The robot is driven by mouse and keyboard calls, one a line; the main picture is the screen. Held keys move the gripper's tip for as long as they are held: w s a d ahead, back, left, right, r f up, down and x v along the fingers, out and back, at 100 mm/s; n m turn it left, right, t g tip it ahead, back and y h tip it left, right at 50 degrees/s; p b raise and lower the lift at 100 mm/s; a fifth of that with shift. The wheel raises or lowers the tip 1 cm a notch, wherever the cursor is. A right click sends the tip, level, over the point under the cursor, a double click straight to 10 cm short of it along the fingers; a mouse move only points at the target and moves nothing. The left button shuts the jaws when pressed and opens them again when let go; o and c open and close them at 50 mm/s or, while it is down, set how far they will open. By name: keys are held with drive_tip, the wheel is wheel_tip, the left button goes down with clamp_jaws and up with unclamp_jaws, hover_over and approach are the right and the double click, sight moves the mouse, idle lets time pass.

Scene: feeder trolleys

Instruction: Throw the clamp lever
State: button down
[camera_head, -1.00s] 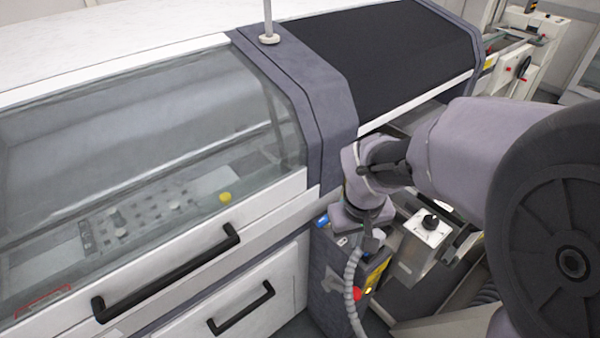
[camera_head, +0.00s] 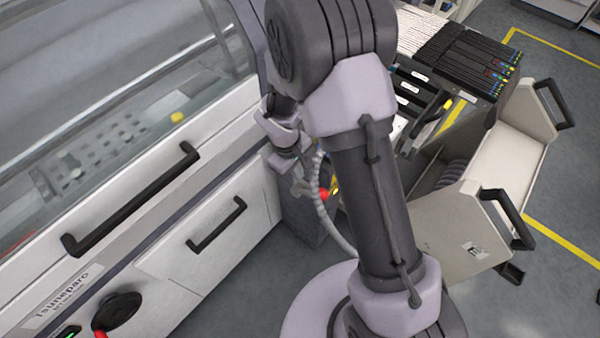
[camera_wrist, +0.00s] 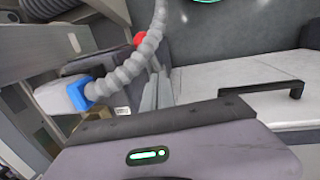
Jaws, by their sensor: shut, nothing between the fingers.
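I cannot make out the clamp lever in either current view. My gripper (camera_head: 301,186) hangs low at the machine's front corner in the head view, small and partly behind my arm. It is shut and holds nothing. A red knob (camera_head: 324,194) shows just beside it, and it also shows in the wrist view (camera_wrist: 140,38). The wrist view shows a grey corrugated hose (camera_wrist: 128,70) crossing in front of a blue block (camera_wrist: 80,93) with a pale end. I cannot tell what that block belongs to.
The machine's white front has a long black handle (camera_head: 130,200) and a drawer handle (camera_head: 217,225). A trolley (camera_head: 458,235) with black handles stands open at right, near a feeder bank (camera_head: 465,62). Grey floor (camera_head: 555,185) with yellow lines is free at far right.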

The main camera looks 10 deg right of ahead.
drive_tip(key=d+f+b, duration=0.3)
drive_tip(key=d+f, duration=0.1)
drive_tip(key=f, duration=0.3)
drive_tip(key=shift+s+f+b, duration=0.35)
drive_tip(key=shift+s+f, duration=0.05)
drive_tip(key=shift+d+f, duration=0.1)
drive_tip(key=shift+f, duration=0.05)
